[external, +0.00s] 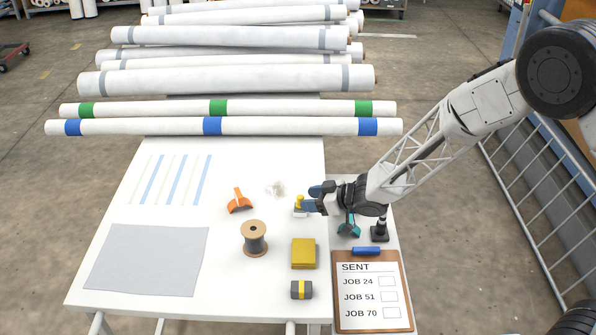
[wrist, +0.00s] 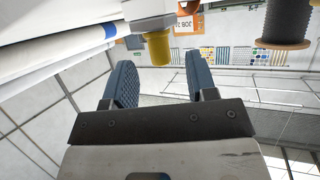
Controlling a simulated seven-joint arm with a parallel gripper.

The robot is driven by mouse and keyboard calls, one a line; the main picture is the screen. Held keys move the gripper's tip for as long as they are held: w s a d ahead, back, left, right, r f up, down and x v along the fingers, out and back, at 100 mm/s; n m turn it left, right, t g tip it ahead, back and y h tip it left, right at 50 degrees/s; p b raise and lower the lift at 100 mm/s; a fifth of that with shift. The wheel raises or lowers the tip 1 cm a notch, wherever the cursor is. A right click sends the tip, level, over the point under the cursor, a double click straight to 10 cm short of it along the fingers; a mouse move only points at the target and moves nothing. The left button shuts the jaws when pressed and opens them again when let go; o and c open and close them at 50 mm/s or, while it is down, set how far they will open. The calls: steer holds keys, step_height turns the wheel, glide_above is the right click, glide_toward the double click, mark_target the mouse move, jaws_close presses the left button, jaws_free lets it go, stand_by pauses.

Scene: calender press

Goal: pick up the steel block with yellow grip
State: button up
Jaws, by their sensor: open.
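The steel block (external: 300,212) stands on the white table, with an upright yellow grip (external: 299,200) on top. In the wrist view, the pale block (wrist: 150,20) is at the top and its yellow grip (wrist: 158,50) lies between the lines of the fingers, just beyond their tips. My gripper (external: 312,198) comes in from the right at the block, its blue fingers partly overlapping it in the external view. In the wrist view, my gripper (wrist: 160,72) is open with nothing between its fingers. I cannot tell whether a finger touches the grip.
An orange tool (external: 239,201), a spool (external: 255,240), a yellow pad (external: 303,254) and a dark yellow-striped block (external: 301,290) are nearby. A teal item (external: 348,228), black stamp (external: 379,231) and clipboard (external: 372,318) are at right. Rolls (external: 225,127) lie behind.

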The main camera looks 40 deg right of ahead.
mark_target(301, 211)
steer(key=shift+x, duration=1.5)
steer(key=shift+c, duration=0.4)
jaws_close()
